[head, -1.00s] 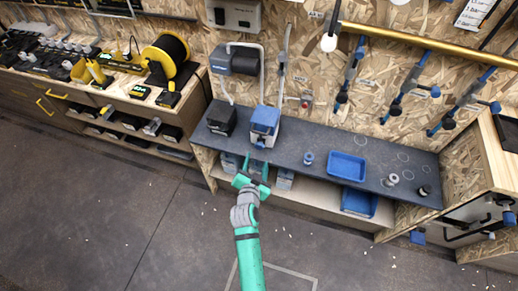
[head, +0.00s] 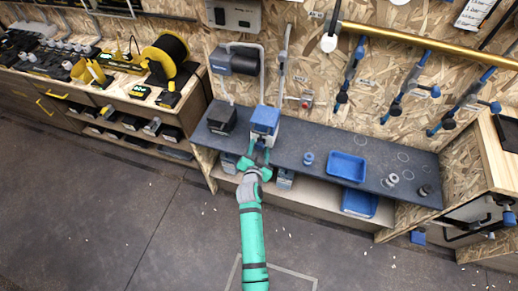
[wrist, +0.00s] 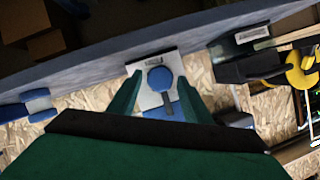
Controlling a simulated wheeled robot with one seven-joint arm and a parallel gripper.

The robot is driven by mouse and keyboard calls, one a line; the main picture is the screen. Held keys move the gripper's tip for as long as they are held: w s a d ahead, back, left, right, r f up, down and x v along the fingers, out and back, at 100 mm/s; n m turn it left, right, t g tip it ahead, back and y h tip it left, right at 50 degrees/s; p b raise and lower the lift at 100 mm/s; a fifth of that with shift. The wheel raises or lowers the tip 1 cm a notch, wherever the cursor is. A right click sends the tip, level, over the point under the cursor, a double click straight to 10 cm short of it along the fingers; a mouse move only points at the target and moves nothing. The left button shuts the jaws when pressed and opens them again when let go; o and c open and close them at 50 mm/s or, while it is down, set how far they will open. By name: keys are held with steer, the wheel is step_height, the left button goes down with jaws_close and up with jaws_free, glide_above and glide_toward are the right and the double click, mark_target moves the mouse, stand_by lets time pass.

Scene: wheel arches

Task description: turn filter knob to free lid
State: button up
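The filter unit (head: 264,123) is a small white box with a blue lid, standing at the front edge of the dark bench in the head view. In the wrist view its pale front (wrist: 146,101) carries a round blue knob (wrist: 160,78) with a dark grey bar. My gripper (head: 261,148) is just in front of the unit. In the wrist view my green fingers (wrist: 160,98) are open, one on each side of the knob, with a gap showing on both sides. I see no contact with the knob.
A dark box (head: 222,117) stands on the bench left of the unit. A small blue knob-like part (head: 308,158) and a blue tray (head: 347,166) are to the right. Grey boxes (head: 285,179) sit on the shelf below. The floor in front is clear.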

steer(key=c, duration=0.8)
steer(key=shift+o, duration=0.3)
steer(key=n+h, duration=0.1)
steer(key=n, duration=0.1)
steer(key=shift+w+a+n+g+h, duration=0.1)
steer(key=shift+a+n+g+h, duration=0.2)
steer(key=shift+g+h, duration=0.1)
steer(key=n+h, duration=0.1)
steer(key=n, duration=0.1)
steer(key=shift+a+n+h, duration=0.1)
steer(key=shift+n+h, duration=0.2)
steer(key=n+h, duration=0.1)
steer(key=n, duration=0.1)
steer(key=n+h, duration=0.1)
steer(key=shift+w+a+n+g+h, duration=0.1)
steer(key=shift+a+n+g+h, duration=0.2)
steer(key=shift+g, duration=0.1)
steer(key=n+h, duration=0.1)
steer(key=n, duration=0.2)
steer(key=shift+f+n+h, duration=0.25)
steer(key=shift+n+h, duration=0.05)
steer(key=shift+h, duration=0.1)
